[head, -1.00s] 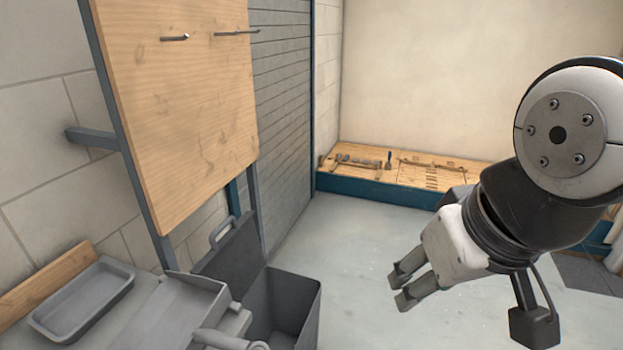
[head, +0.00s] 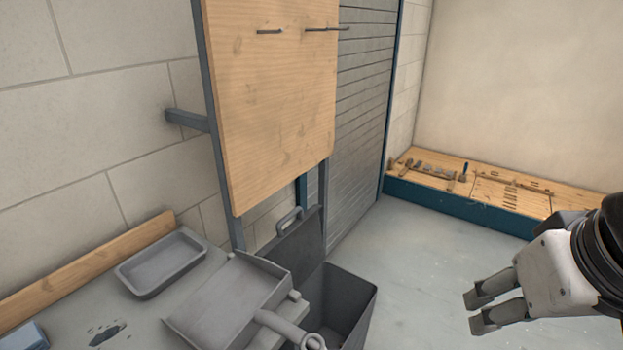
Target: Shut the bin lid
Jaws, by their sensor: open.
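The dark grey bin (head: 350,293) stands on the floor at the lower middle, beside the grey counter. Its lid (head: 297,241) is up, tilted back toward the wall, with a grey loop handle (head: 289,219) on its upper edge. The bin's mouth is open and part of its inside shows. The counter and a dustpan hide its left side. My gripper (head: 475,312) is open and empty at the lower right, well to the right of the bin and apart from it.
A grey dustpan (head: 225,300) lies on the counter, its handle reaching over the bin's near edge. A grey tray (head: 160,264) sits behind it. A wooden board (head: 270,100) with metal pegs hangs above the lid. The floor (head: 425,270) between bin and gripper is clear.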

